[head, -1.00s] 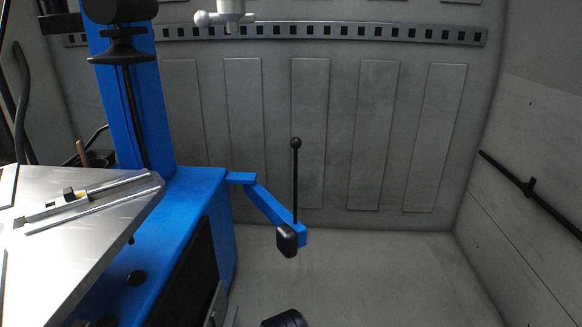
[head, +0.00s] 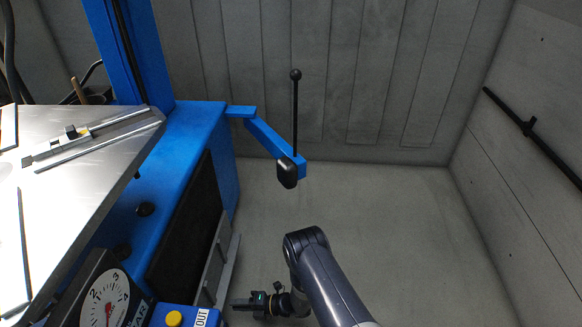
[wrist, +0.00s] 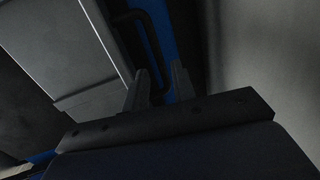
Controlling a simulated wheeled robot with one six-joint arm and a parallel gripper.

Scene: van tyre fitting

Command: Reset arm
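My dark grey arm (head: 325,280) reaches up from the bottom edge of the head view and bends at its elbow. My gripper (head: 243,304) is low in the head view, pointing left, close to the lower side of the blue tyre machine. In the wrist view the two fingers of my gripper (wrist: 158,80) stand apart with nothing visible between them. A grey panel and a blue part of the machine lie beyond the fingertips. The wrist view is dark, so the distance to them is hard to tell.
A pressure gauge (head: 105,305) is at lower left. The floor (head: 400,220) to the right is clear up to the walls.

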